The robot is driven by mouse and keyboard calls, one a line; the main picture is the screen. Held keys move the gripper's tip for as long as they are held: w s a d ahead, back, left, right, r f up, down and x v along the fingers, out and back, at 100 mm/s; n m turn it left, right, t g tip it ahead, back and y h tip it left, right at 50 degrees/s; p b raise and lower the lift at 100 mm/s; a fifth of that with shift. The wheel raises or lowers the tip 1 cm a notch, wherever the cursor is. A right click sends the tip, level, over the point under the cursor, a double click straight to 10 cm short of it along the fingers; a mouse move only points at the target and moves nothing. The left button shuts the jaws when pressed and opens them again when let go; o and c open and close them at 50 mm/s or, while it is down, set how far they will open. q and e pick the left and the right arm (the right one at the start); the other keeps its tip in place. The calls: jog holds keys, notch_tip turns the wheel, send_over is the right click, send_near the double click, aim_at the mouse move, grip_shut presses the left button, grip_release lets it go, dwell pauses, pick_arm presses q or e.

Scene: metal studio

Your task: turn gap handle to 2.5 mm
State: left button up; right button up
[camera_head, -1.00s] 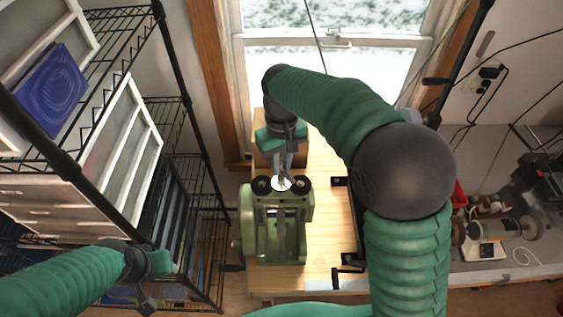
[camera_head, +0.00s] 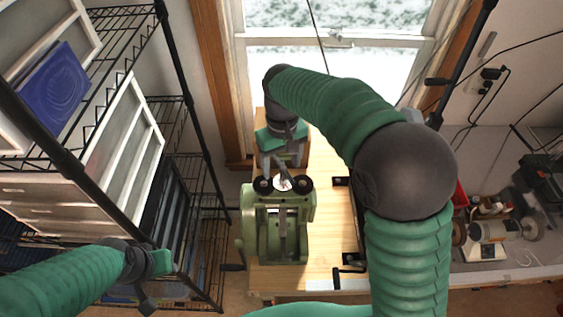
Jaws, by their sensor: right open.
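The green rolling mill (camera_head: 302,232) stands on the wooden bench. On its top is a white dial (camera_head: 282,183) between two black round knobs (camera_head: 305,183). A small grey handle or pointer seems to lie over the dial; its exact angle and the scale marks are too small to read. My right gripper (camera_head: 283,168) is open, just behind and above the dial, with its fingers spread. I cannot tell whether it touches the handle. My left gripper (camera_head: 150,285) hangs at the lower left, far from the mill; its jaws are unclear.
A black wire shelf (camera_head: 185,110) with trays and a blue panel (camera_head: 52,90) fills the left. A side crank (camera_head: 233,267) sticks out left of the mill. A grey bench with a motor tool (camera_head: 495,232) is at the right.

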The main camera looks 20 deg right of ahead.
jog(key=shift+o, duration=1.4)
jog(key=shift+d, duration=0.1)
